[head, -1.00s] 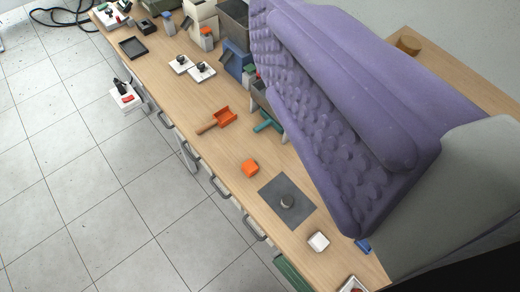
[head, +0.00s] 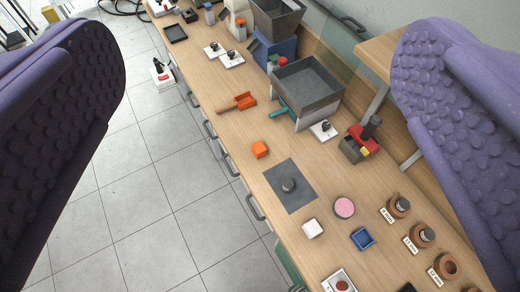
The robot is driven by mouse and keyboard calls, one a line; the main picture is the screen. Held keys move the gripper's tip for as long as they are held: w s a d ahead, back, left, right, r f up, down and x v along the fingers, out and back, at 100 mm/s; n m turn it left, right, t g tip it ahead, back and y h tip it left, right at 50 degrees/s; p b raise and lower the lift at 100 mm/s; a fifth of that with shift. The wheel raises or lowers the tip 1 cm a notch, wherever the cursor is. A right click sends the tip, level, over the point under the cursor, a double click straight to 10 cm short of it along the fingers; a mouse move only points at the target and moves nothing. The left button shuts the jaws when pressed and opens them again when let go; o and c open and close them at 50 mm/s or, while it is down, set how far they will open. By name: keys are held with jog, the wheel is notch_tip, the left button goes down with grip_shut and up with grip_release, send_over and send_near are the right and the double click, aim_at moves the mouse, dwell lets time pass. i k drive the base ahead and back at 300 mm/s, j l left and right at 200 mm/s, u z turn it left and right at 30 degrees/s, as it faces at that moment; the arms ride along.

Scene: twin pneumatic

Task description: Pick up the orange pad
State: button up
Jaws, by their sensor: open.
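The orange pad (head: 260,149) is a small orange block lying on the wooden bench, near the upper left corner of a dark grey mat. My gripper (head: 255,150) shows as two purple, studded fingers, one at the left edge and one at the right edge of the view. The fingers are wide apart with nothing between them close up. The pad lies well beyond them on the bench, apart from both.
The grey mat (head: 308,198) has a metal knob on it. An orange scoop (head: 241,102), a white block (head: 312,228), a pink disc (head: 344,207), a blue tray (head: 362,239) and a grey hopper (head: 307,87) stand nearby. Tiled floor (head: 170,200) lies left of the bench.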

aim_at(259, 151)
jog(key=z, duration=0.25)
jog(key=i+j+z, duration=0.25)
jog(key=z, duration=0.2)
jog(key=i+j+z, duration=0.2)
jog(key=j+z, duration=0.3)
jog(key=i+j, duration=0.15)
jog(key=j, duration=0.25)
jog(key=i+j+z, duration=0.1)
jog(key=j, duration=0.3)
jog(key=i+j, duration=0.1)
jog(key=j, duration=0.35)
jog(key=i+j+z, duration=0.1)
jog(key=j, duration=0.3)
